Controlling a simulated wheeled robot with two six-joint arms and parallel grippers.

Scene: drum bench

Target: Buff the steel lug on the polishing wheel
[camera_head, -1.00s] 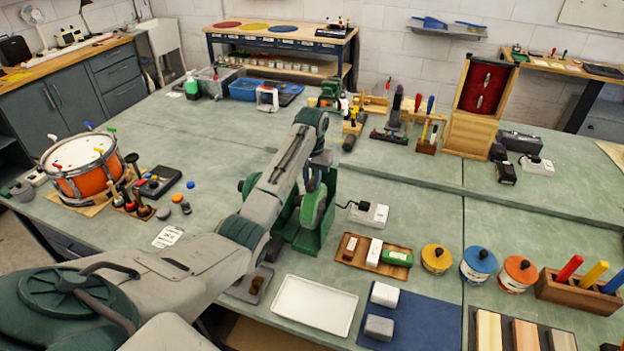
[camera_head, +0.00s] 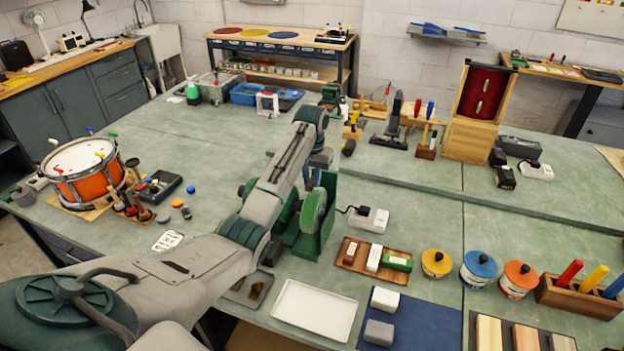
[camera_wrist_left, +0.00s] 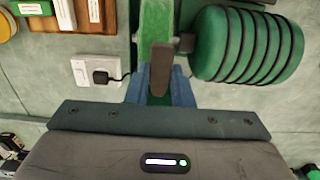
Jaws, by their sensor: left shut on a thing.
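The polishing wheel (camera_head: 313,212) is a grey-green disc on a green machine (camera_head: 328,215) in the middle of the bench, just beyond my left arm. My left gripper (camera_head: 321,158) is above and behind the wheel, largely hidden by my wrist in the head view. In the left wrist view, its blue fingers (camera_wrist_left: 160,90) are shut on a dark grey-brown piece, which looks like the steel lug (camera_wrist_left: 161,68). The lug is over the green machine (camera_wrist_left: 155,20). I cannot tell whether it touches the wheel. My right gripper is not in view.
A white socket block (camera_head: 369,219) with a plug is right of the machine. A wooden tray (camera_head: 345,262) of bars, a white tray (camera_head: 314,310) and a blue mat (camera_head: 420,325) lie in front. The drum (camera_head: 85,175) is at left. Bench space behind the socket is clear.

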